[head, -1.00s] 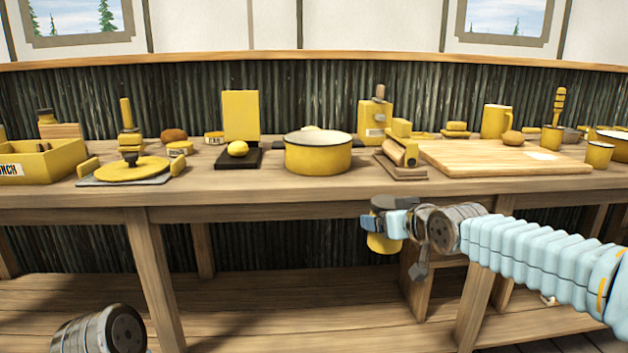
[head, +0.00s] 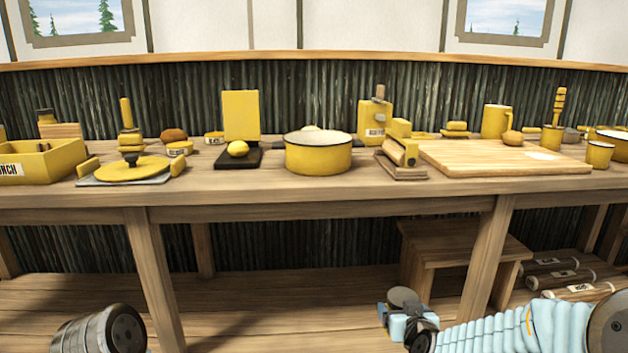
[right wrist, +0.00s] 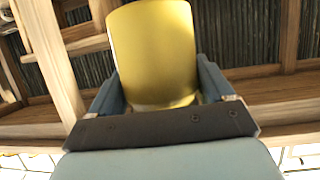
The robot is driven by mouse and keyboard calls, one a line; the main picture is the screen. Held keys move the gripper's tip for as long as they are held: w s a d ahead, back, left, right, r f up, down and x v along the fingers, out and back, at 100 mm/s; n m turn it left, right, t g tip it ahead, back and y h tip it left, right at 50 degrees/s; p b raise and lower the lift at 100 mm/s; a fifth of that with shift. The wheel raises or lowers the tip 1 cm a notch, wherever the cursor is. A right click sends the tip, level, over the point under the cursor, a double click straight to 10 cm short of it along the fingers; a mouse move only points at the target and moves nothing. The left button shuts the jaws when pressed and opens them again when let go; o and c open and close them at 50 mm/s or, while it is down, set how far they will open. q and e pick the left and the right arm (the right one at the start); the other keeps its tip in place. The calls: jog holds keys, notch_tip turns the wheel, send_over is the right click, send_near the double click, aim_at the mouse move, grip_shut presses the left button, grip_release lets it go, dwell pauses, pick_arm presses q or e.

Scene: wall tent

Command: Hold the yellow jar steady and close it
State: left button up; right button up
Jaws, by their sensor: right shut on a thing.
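My right gripper (head: 400,312) is low in front of the table, at the lower right of the head view. It is shut on a yellow cylinder, probably the yellow jar. In the right wrist view the smooth yellow jar (right wrist: 154,52) sits between the two blue-grey fingers (right wrist: 155,98). In the head view a round grey-brown top shows at the gripper; I cannot tell whether it is a lid or an open mouth. My left gripper is out of view; only a grey link of my left arm shows at the bottom left.
The wooden table (head: 330,199) carries a yellow pot (head: 318,158), a cutting board (head: 500,158), a yellow crate (head: 40,165) and many small yellow items. A wooden stool (head: 465,243) stands under it, with labelled rolls (head: 560,279) at the right. The table's front edge lies beyond my gripper.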

jog(key=shift+s+d+f, duration=0.2)
jog(key=shift+f, duration=0.05)
jog(key=shift+a, duration=0.1)
jog(key=s+a+f+n+g+y, duration=0.1)
jog(key=s+a+f+n+y, duration=0.3)
jog(key=a+f, duration=0.3)
jog(key=s+a+f+n+g+y, duration=0.2)
jog(key=s+a+f+n+y, duration=0.1)
jog(key=a+f, duration=0.4)
jog(key=shift+s+a+f+n+y, duration=0.2)
jog(key=shift+s+a+n+y, duration=0.2)
jog(key=shift+s+a+y, duration=0.3)
jog(key=shift+w+a, duration=0.1)
